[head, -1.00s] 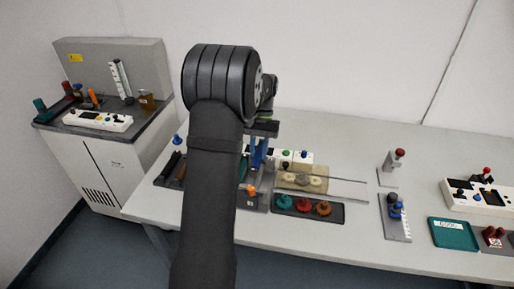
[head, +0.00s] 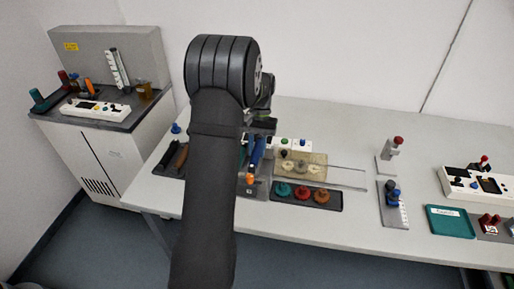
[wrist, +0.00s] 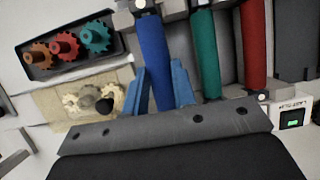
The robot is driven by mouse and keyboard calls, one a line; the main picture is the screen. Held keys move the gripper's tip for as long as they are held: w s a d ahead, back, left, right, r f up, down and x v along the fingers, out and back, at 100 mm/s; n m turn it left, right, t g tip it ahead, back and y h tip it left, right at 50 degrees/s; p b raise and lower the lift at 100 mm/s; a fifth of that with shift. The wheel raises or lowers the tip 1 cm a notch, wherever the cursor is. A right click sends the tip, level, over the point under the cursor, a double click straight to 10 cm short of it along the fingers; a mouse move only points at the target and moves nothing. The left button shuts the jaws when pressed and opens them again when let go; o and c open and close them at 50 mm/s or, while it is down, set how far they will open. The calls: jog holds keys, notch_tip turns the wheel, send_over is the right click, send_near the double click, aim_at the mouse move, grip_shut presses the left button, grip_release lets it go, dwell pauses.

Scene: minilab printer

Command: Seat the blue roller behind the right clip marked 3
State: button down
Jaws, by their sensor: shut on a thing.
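The blue roller (wrist: 153,55) lies between the two blue fingers of my gripper (wrist: 158,90) in the wrist view, and the gripper is shut on it. Its far end reaches the grey holder at the top of that view, beside a round silver knob (wrist: 141,4). In the head view the blue roller (head: 258,152) shows tilted, just right of my arm. I cannot read a number 3 on any clip, and I cannot tell whether the roller is behind a clip.
A green roller (wrist: 206,55) and a red roller (wrist: 253,45) lie right of the blue one. A black tray (wrist: 42,70) of gears and a tan plate (wrist: 50,108) are to the left.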

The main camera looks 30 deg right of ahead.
jog(key=shift+f, duration=0.1)
jog(key=shift+f, duration=1.15)
jog(key=shift+f, duration=0.15)
jog(key=shift+f, duration=0.65)
jog(key=c, duration=1.1)
grip_release()
jog(key=shift+r, duration=4.55)
